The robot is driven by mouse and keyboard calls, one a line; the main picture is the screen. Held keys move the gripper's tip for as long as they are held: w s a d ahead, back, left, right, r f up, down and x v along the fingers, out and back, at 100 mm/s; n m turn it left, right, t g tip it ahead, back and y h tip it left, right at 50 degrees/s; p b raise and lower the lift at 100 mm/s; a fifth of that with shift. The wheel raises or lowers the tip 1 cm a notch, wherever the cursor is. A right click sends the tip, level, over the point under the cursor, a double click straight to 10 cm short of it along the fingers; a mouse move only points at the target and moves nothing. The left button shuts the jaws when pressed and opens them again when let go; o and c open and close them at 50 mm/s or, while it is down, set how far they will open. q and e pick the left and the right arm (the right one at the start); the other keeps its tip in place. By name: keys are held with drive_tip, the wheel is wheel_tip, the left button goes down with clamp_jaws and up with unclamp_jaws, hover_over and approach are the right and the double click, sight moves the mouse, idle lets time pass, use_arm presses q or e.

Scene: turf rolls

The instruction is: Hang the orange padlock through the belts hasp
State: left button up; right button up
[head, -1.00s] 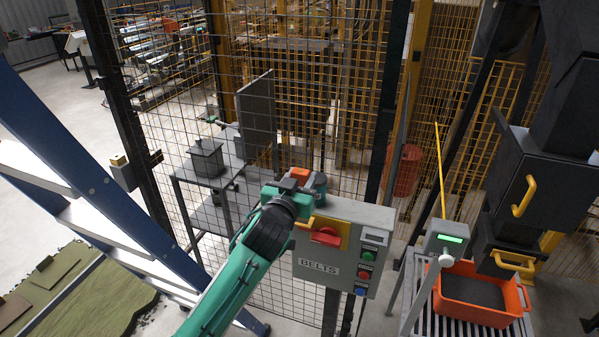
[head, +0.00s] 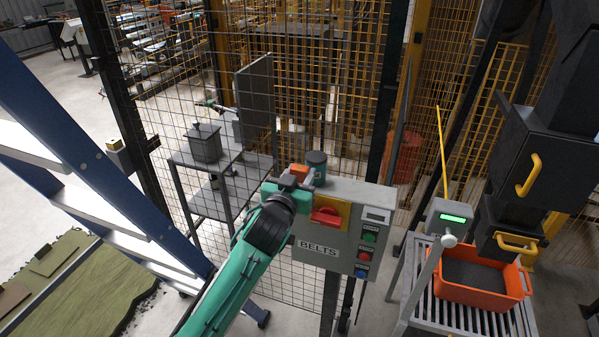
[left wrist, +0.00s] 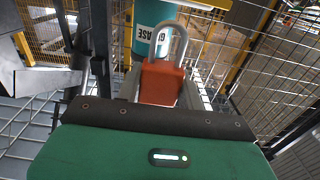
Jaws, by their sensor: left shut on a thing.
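My left gripper (head: 290,184) is shut on the orange padlock (head: 299,172), at the upper left corner of the grey BELTS box (head: 342,262). In the left wrist view the padlock (left wrist: 161,83) is upright, its grey shackle arching up, with a teal canister behind it. The BELTS box carries a yellow plate (head: 338,209) with a red handle (head: 326,216). My gripper covers the left part of the plate, and I cannot make out the hasp hole. The padlock looks apart from the handle. My right gripper is not in view.
The teal canister (head: 317,164) stands on or behind the box top, close to the padlock. Wire mesh fencing (head: 300,100) rises behind the box. A blue ladder (head: 105,175) stands at left. An orange bin (head: 480,287) sits on rollers at right.

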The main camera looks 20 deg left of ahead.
use_arm(q)
drive_tip(key=shift+f, duration=0.15)
idle(0.6)
idle(0.3)
drive_tip(key=shift+p, duration=0.3)
idle(0.5)
idle(0.3)
drive_tip(key=shift+f, duration=0.4)
drive_tip(key=shift+f+b, duration=0.9)
drive_tip(key=shift+f, duration=0.25)
drive_tip(key=shift+f+b, duration=0.65)
drive_tip(key=shift+f, duration=0.4)
